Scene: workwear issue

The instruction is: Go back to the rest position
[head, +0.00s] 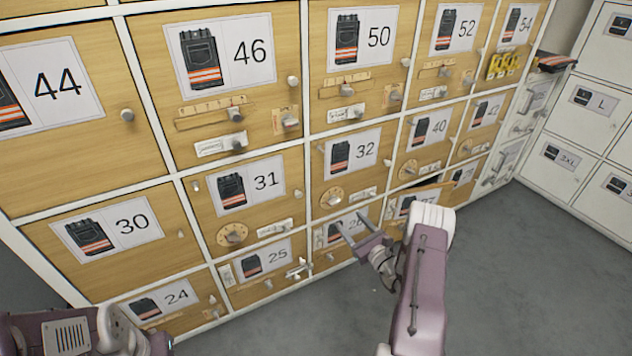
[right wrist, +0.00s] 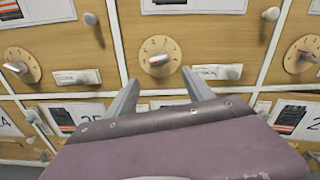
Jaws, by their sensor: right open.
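My right gripper (head: 351,224) is in front of the lower rows of the wooden lockers, near locker 32 and the partly hidden locker below it. Its two fingers are apart with nothing between them. In the right wrist view the open fingers (right wrist: 160,90) point at the locker fronts, with a round dial (right wrist: 158,57) showing beyond the gap. Whether the fingertips touch the locker front cannot be told. Part of my left arm (head: 75,335) shows at the lower left, but its gripper fingers do not show.
A wall of numbered wooden lockers (head: 90,175) with knobs and dials fills the left and middle. One lower door (head: 427,194) near my right arm seems ajar. White lockers (head: 572,150) stand at the right. Grey floor (head: 520,275) is clear at the lower right.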

